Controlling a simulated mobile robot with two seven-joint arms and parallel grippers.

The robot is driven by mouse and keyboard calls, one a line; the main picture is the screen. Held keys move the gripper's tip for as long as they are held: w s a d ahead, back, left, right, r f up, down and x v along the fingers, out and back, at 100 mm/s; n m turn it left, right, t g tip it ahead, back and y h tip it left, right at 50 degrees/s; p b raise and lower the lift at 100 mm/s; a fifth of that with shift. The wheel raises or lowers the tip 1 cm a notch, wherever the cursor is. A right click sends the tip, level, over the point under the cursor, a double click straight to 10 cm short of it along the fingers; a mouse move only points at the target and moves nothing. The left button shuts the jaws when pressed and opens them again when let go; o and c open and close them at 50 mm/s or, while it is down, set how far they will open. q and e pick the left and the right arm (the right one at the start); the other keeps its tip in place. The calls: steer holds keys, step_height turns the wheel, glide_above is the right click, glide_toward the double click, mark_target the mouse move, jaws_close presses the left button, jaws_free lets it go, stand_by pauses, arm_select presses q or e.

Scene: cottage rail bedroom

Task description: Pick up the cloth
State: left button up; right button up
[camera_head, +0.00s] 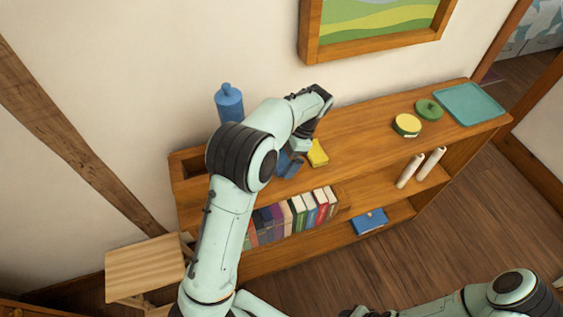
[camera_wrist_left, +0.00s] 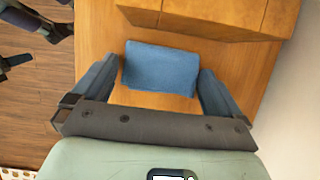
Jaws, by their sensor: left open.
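A folded blue cloth (camera_wrist_left: 160,68) lies flat on the wooden shelf top in the left wrist view. My left gripper (camera_head: 291,158) is open above the shelf top. In the left wrist view its two fingers stand on either side of the cloth, with a gap at each side. In the head view the arm and hand largely hide the cloth, and blue patches there are hard to tell from the fingers. My right arm crosses the lower right of the head view; its gripper does not show clearly.
A yellow block-like item (camera_head: 317,153) lies just right of the hand. A blue bottle (camera_head: 229,103) stands by the wall. A round yellow-topped tin (camera_head: 407,124), a green round item (camera_head: 428,109) and a teal tray (camera_head: 470,103) are farther right. A wooden box (camera_wrist_left: 205,22) is beyond the cloth.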

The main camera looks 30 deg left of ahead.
arm_select(q)
steer(key=shift+f, duration=0.15)
steer(key=c, duration=0.7)
steer(key=shift+c, duration=0.2)
step_height(320, 180, up, 9)
steer(key=shift+w+f+p, duration=0.1)
steer(key=shift+f+p, duration=0.05)
steer(key=shift+p, duration=0.4)
step_height(320, 180, up, 11)
glide_above(285, 157)
steer(key=shift+s+r, duration=0.2)
arm_select(e)
steer(key=shift+w+r, duration=0.6)
steer(key=shift+w, duration=0.2)
